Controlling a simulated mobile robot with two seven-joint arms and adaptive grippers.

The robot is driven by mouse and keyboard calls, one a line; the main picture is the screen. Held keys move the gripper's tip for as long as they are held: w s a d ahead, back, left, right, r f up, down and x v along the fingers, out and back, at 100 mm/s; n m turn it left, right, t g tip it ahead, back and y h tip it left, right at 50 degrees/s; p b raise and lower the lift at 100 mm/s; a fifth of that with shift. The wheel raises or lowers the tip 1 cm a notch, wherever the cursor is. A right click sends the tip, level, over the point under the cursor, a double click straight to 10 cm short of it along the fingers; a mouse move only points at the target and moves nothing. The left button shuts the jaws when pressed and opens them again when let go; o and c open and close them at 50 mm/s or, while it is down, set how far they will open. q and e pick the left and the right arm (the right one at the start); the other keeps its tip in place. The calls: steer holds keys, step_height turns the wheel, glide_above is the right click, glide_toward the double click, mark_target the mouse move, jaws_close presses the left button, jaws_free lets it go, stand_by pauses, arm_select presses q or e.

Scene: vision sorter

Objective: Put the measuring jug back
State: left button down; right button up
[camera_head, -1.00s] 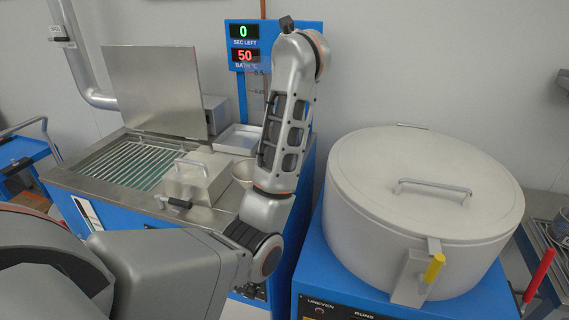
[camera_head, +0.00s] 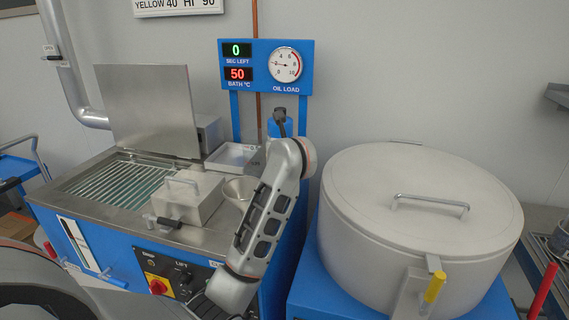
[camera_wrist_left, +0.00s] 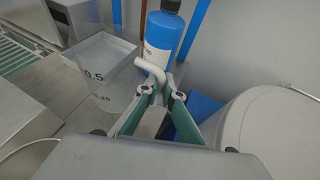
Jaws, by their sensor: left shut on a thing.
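The measuring jug (camera_wrist_left: 112,98) is clear, with dark marks such as 0.5 on its side. In the left wrist view it is at the left, overlapping a white tray behind it. My left gripper (camera_wrist_left: 162,92) is shut on the jug's pale curved handle (camera_wrist_left: 150,68). In the head view a small part of the jug (camera_head: 256,162) shows left of my arm, and my arm hides the fingers. Whether the jug touches anything beneath cannot be told. My right gripper is not in view.
A blue bottle (camera_head: 281,124) with a black cap stands close behind the gripper. The white tray (camera_head: 228,164), a metal funnel or bowl (camera_head: 240,190) and a lidded steel box (camera_head: 184,205) are to the left. A large lidded drum (camera_head: 345,215) bounds the right side.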

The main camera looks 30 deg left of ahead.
arm_select(q)
step_height(320, 180, down, 4)
steer(key=shift+r, duration=0.1)
steer(key=shift+b, duration=0.3)
steer(key=shift+f, duration=0.25)
steer(key=c, duration=2.2)
jaws_free()
steer(key=shift+r, duration=0.1)
